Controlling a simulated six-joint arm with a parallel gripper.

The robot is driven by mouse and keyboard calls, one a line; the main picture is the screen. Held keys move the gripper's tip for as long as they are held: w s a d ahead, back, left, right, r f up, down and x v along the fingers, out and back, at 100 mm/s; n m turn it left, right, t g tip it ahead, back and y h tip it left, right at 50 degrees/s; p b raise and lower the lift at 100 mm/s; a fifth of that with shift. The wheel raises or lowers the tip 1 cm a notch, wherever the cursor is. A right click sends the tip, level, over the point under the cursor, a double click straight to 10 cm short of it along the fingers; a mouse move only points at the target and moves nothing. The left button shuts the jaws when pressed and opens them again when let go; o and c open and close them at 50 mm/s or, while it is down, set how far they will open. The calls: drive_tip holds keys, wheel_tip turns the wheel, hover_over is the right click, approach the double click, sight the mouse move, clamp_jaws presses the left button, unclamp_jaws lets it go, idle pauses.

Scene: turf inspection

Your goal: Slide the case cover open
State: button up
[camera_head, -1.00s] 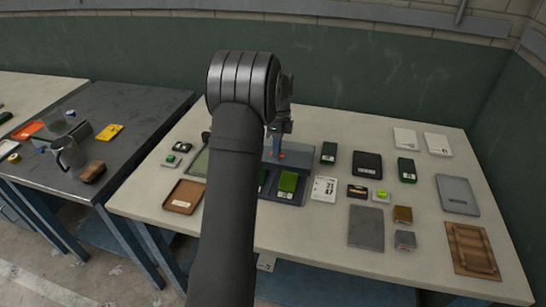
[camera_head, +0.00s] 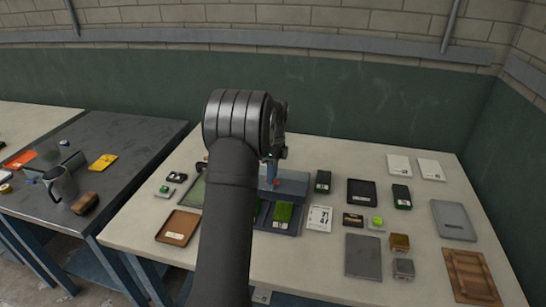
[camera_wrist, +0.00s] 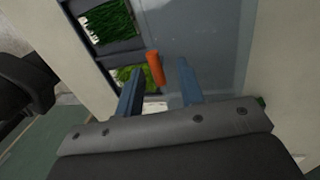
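The case (camera_wrist: 103,57) is a dark tray with green turf pieces in its compartments. Its cover (camera_wrist: 210,35) is a smooth grey-blue panel beside the open compartments, with an upright orange handle (camera_wrist: 155,68). In the head view the cover (camera_head: 292,184) is right of my arm, and the handle (camera_head: 277,184) is a small red spot. My gripper (camera_wrist: 158,70) is open over the case, one blue finger on each side of the handle in the wrist view. Gaps show on both sides; I cannot tell how far down the fingers reach. My arm hides part of the case in the head view.
A brown tray (camera_head: 178,226) lies left of the case. A white card (camera_head: 319,218), a black tray (camera_head: 362,192), a grey plate (camera_head: 363,256) and several small boxes lie to the right. A dark side table (camera_head: 110,180) stands at the left.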

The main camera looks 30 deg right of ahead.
wheel_tip(320, 180, up, 17)
drive_tip(key=w+d, duration=0.2)
drive_tip(key=shift+w+d+f, duration=0.15)
drive_tip(key=shift+d, duration=0.05)
drive_tip(key=shift+f, duration=0.1)
idle(0.4)
hover_over(275, 179)
drive_tip(key=s+a, duration=0.3)
drive_tip(key=f, duration=1.7)
drive_tip(key=shift+w+d, duration=0.15)
drive_tip(key=shift+w, duration=0.1)
